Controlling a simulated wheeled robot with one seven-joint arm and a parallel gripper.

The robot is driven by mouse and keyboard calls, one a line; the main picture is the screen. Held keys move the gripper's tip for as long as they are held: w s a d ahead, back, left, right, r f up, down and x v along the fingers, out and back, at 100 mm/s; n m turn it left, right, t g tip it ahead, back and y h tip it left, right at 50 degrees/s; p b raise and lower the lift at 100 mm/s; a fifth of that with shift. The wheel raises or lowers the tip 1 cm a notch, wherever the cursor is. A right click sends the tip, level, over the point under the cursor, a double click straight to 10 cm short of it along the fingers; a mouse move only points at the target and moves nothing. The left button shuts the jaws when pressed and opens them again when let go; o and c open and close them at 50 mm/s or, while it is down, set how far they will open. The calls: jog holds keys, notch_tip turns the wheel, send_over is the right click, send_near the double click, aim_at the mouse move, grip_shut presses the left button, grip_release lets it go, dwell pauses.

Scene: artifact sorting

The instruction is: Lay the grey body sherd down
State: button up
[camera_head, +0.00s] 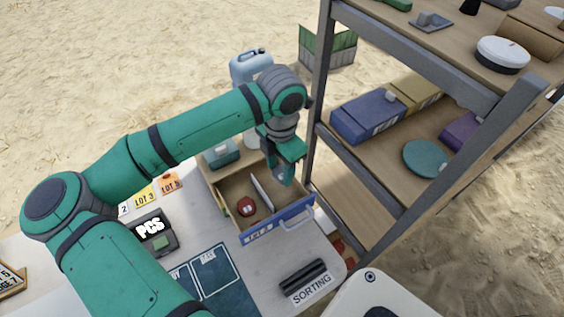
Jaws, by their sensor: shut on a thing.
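My gripper (285,177) points down into the right side of an open wooden drawer box (232,190) with a blue front (268,225). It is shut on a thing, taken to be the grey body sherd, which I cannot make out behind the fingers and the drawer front. A pale upright divider (262,193) splits the drawer, and my gripper is to the right of it. A round red piece (246,207) lies in the left compartment.
A small teal box (221,153) stands on the wood behind the drawer. A shelf rack post (317,95) rises close to my gripper's right.

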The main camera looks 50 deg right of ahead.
aim_at(279, 190)
jog(key=shift+w+a+f, duration=0.1)
jog(key=shift+f, duration=1.65)
jog(key=shift+w+f, duration=0.1)
jog(key=shift+f, duration=1.9)
jog(key=shift+s+f, duration=0.1)
jog(key=o, duration=1.1)
notch_tip(279, 190, up, 11)
jog(key=shift+s+f, duration=0.1)
jog(key=shift+s, duration=0.05)
